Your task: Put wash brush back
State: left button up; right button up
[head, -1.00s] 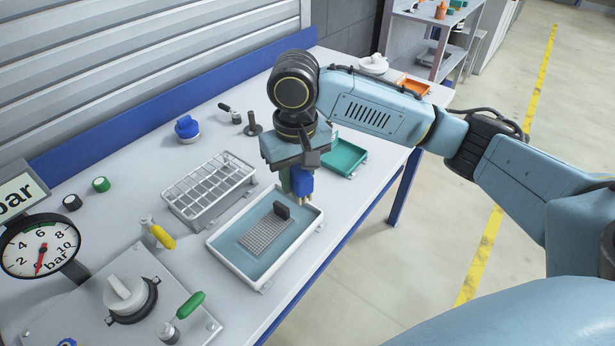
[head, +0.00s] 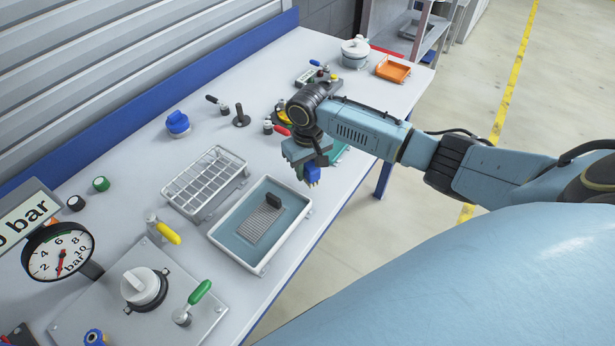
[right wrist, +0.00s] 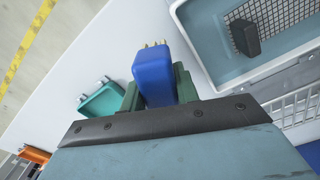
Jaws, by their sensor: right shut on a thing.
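My right gripper (head: 308,170) is shut on the wash brush (head: 313,174), a blue block with short yellowish tips. In the right wrist view the brush (right wrist: 152,76) sits between the green fingers, its tips pointing away from the palm. The gripper holds it beyond the right corner of the white-rimmed wash tray (head: 222,242), near the table's front edge. Whether the brush touches the table is unclear. A teal tray (right wrist: 103,104) lies beside the gripper; in the head view my arm mostly hides it. My left gripper is not in view.
The wash tray holds a grey mesh plate (head: 262,222) and a dark block (head: 273,199). A white wire rack (head: 205,183) stands left of it. A yellow-handled valve (head: 165,232) and a green-handled valve (head: 198,293) stand nearer. An orange tray (head: 393,69) lies at the far end.

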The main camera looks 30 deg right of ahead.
aim_at(308, 178)
jog(key=shift+f, duration=1.85)
jog(key=shift+f, duration=0.15)
jog(key=o, duration=0.9)
notch_tip(308, 178, up, 12)
jog(key=shift+r, duration=0.2)
